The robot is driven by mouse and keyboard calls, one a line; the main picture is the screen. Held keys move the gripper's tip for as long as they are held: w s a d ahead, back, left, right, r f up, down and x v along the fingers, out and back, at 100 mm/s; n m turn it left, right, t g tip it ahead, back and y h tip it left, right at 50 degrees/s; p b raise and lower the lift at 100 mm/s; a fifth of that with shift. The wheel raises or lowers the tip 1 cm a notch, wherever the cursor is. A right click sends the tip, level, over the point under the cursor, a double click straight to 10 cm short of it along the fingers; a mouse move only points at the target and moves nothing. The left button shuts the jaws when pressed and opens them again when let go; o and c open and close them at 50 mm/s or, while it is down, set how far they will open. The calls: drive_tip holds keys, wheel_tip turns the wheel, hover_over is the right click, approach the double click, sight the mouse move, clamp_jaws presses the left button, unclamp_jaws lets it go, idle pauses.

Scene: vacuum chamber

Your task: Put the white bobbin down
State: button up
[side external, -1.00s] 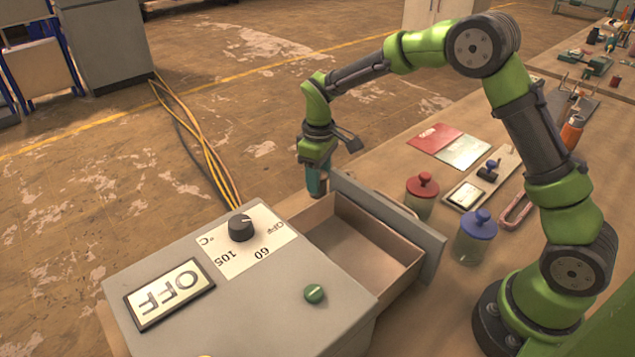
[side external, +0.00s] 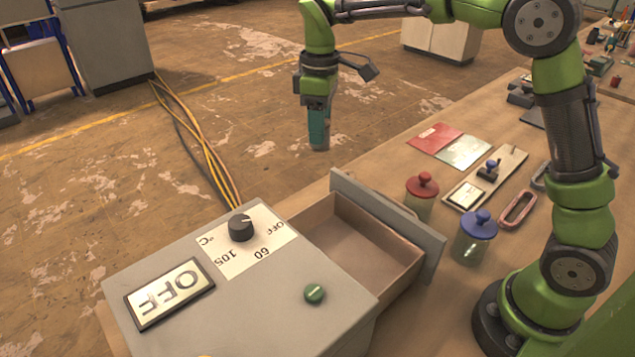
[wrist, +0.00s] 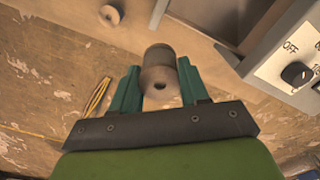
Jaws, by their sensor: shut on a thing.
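My gripper (side external: 319,143) hangs pointing down beyond the far corner of the open drawer, above it and clear of it. The side view does not show the bobbin distinctly. A second small round piece with a hole (wrist: 110,14) lies on the tan surface at the top of the wrist view.
A grey box (side external: 250,315) with a dial (side external: 241,228) and OFF sign stands in front; its drawer (side external: 391,224) is pulled out and looks empty. A red-lidded jar (side external: 421,188) and a blue-lidded jar (side external: 477,230) stand right of it. Red and green cards (side external: 450,145) lie behind.

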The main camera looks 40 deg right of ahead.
drive_tip(key=s+a+n, duration=0.5)
drive_tip(key=s+n, duration=0.2)
drive_tip(key=s, duration=0.1)
drive_tip(key=n, duration=0.7)
hover_over(344, 264)
wheel_tip(344, 264, down, 11)
drive_tip(key=shift+f, duration=2.3)
drive_tip(key=shift+f, duration=0.1)
drive_tip(key=o, duration=1)
drive_tip(key=shift+o, duration=0.2)
